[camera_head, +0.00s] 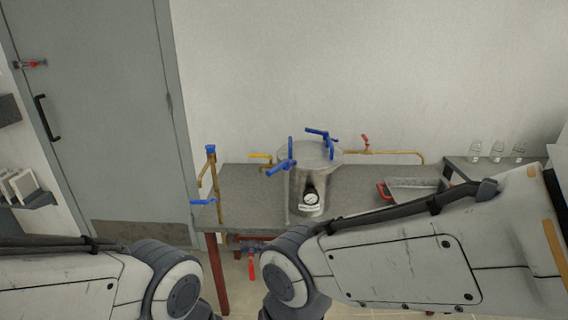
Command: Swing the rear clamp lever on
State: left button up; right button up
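A grey metal vessel (303,183) with a round lid (305,155) stands on the grey bench. A blue clamp lever (323,138) is at the rear right of the lid, its long arm over the lid's back edge. A second blue clamp lever (281,165) is at the lid's front left, its handle sticking out to the left. Whether either clamp is fully engaged is too small to tell. My two arms cross the bottom of the picture in front of the bench. Neither gripper shows, so their states are hidden.
The grey bench (245,190) backs onto a wall. A red-handled tray (408,188) and glasses (497,150) are at right.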

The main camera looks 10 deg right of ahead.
aim_at(325, 134)
jog(key=u, duration=1.15)
jog(key=i, duration=4.55)
jog(key=z, duration=2.9)
